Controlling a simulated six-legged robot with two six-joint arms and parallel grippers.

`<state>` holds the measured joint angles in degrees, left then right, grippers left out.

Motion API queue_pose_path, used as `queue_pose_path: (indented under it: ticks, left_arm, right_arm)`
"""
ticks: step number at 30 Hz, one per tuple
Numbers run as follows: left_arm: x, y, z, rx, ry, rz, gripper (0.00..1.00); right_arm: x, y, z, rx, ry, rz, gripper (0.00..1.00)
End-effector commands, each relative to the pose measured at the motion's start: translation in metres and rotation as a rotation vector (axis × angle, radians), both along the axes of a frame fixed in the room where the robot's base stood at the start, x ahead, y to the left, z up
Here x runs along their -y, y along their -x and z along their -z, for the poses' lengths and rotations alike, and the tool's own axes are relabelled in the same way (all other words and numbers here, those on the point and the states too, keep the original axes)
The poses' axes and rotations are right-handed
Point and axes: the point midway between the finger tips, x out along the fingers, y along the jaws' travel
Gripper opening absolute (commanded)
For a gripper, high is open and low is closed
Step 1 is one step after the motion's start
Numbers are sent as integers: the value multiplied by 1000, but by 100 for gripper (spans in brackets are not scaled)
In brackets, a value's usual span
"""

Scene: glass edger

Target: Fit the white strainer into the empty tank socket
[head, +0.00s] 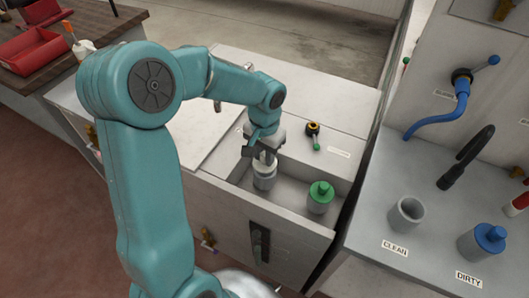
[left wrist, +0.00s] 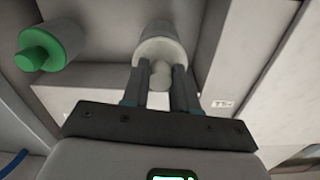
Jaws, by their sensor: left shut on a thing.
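The white strainer (head: 263,169) is at the left end of the recessed tank (head: 290,190). It also shows in the left wrist view, with its pale knob (left wrist: 160,72) between the fingers. My left gripper (head: 265,157) is shut on the knob from above. A grey cylindrical socket (head: 264,182) shows right under the strainer; I cannot tell whether the strainer is seated in it or just above it. The strainer looks close to upright. My right gripper is in neither view.
A green-topped strainer (head: 320,194) stands in the same tank to the right. A grey CLEAN cup (head: 405,215) and a blue-topped DIRTY container (head: 484,241) are on the right counter.

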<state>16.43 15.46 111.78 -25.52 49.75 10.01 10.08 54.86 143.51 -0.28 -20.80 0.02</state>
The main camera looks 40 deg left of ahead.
Motion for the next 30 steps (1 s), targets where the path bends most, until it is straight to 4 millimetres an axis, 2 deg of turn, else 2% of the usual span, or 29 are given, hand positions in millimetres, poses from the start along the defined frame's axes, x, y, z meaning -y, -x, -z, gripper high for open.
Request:
queue_pose_path:
  ticks: [30]
  left_arm:
    - [0, 0, 27, 0, 0, 0, 0]
  right_arm:
    - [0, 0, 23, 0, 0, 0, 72]
